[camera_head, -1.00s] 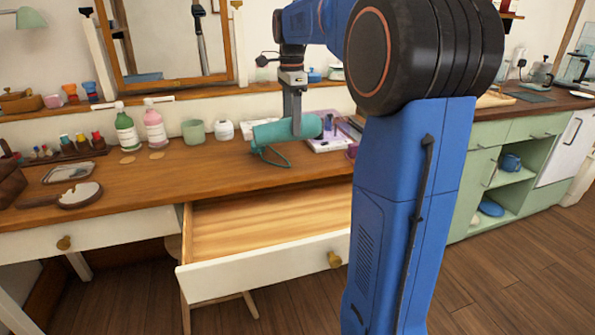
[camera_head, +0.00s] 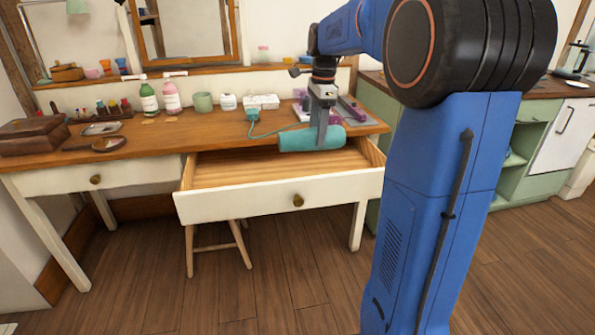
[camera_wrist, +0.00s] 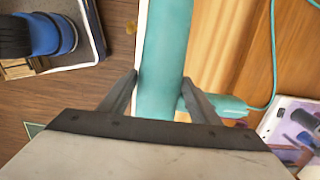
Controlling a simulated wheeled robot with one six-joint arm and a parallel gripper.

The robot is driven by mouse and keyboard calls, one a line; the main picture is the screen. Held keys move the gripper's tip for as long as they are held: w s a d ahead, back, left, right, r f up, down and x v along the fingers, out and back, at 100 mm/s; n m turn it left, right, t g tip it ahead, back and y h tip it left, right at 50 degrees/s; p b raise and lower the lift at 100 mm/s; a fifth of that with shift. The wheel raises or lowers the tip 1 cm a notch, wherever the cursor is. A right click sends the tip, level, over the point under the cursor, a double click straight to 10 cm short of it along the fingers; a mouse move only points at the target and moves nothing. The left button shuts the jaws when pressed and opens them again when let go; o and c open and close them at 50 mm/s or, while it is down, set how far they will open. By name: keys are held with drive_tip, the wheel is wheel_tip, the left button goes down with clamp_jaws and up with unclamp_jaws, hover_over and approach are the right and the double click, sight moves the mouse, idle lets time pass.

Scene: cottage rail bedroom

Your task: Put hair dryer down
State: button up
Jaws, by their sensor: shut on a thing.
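My gripper (camera_head: 322,138) is shut on the teal hair dryer (camera_head: 295,140) and holds it level over the back right of the open drawer (camera_head: 240,201). In the wrist view the hair dryer (camera_wrist: 165,55) runs between the two fingers (camera_wrist: 160,100). Its handle (camera_wrist: 225,104) points right, and a teal cord curves up from it. The drawer is pulled out from the dressing table (camera_head: 150,135) and its visible wooden floor is bare. I cannot tell how high the hair dryer is above the drawer.
Green and pink bottles (camera_head: 149,98), a green cup (camera_head: 203,102) and a white jar (camera_head: 228,102) stand at the table's back. A box (camera_head: 62,136) and hand mirror (camera_head: 108,145) lie at left. A purple-and-white item (camera_head: 350,108) lies behind my gripper.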

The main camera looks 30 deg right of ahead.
wheel_tip(320, 180, down, 10)
drive_tip(key=shift+r, duration=0.2)
idle(0.3)
drive_tip(key=shift+f, duration=0.15)
drive_tip(key=shift+f, duration=0.2)
